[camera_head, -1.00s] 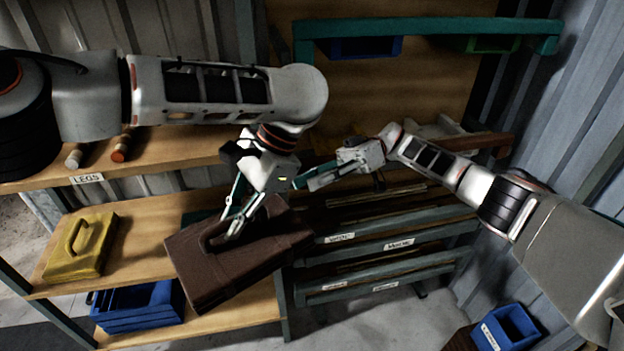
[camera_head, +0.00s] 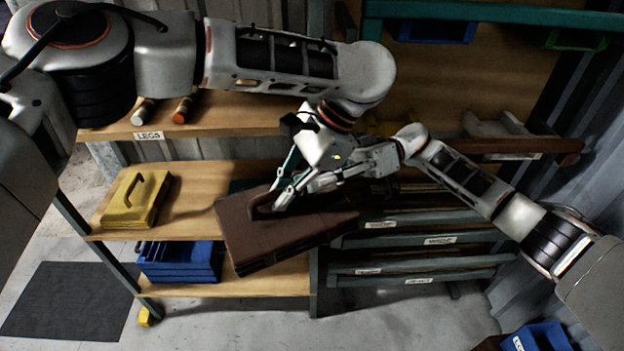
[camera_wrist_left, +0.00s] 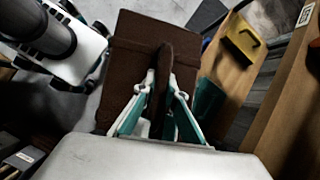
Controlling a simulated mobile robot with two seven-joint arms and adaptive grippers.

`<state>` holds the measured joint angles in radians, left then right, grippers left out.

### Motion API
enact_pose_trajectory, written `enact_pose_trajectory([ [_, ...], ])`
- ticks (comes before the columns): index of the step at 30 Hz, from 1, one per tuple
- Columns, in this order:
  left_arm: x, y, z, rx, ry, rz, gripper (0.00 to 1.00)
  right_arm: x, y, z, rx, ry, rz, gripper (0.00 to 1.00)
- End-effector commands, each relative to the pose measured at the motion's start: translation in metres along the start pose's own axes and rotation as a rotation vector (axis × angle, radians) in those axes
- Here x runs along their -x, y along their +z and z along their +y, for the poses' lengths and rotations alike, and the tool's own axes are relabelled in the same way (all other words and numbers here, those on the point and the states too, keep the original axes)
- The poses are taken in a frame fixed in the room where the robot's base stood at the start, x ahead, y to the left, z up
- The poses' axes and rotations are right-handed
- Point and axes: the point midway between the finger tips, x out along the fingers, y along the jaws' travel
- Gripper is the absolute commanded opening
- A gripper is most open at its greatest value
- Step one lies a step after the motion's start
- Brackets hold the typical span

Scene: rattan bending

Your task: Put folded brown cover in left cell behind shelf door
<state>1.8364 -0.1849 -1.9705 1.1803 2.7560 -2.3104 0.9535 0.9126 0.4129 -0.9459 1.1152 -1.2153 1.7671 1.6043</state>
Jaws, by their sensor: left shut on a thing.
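The folded brown cover (camera_head: 285,236) is a flat dark brown case shape with a handle, tilted, in the middle of the head view. My left gripper (camera_head: 281,196) is shut on its handle. In the left wrist view, the cover (camera_wrist_left: 132,60) hangs beyond the fingers of my left gripper (camera_wrist_left: 162,80), which sit on both sides of the handle. My right gripper (camera_head: 318,184) reaches in from the right close to the left one; whether its fingers are open is unclear. I cannot make out a shelf door or its left cell.
A yellow folded cover (camera_head: 134,199) lies on the middle shelf board (camera_head: 190,190), left of the brown one. A rack with labelled rails (camera_head: 425,241) is at right. A dark mat (camera_head: 70,300) lies on the floor at left.

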Motion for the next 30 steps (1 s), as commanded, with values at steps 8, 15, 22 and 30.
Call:
enact_pose_trajectory([
  [8, 0.0004, 0.0002, -0.0004, 0.000, -0.001, 0.000, 0.00, -0.0065, 0.0003, 0.0001, 0.000, 0.001, 0.000, 0.37],
  [15, 0.0004, 0.0002, -0.0003, 0.000, 0.000, 0.001, 0.00, -0.0063, 0.0002, 0.0002, 0.000, 0.001, 0.001, 0.06],
  [22, 0.0007, -0.0001, 0.0008, -0.001, 0.001, 0.001, 0.30, -0.0057, -0.0001, 0.0006, 0.001, 0.003, 0.001, 0.00],
  [30, 0.0004, 0.0000, 0.0002, -0.001, 0.001, 0.001, 0.30, -0.0061, -0.0006, -0.0002, 0.001, 0.000, 0.002, 0.00],
])
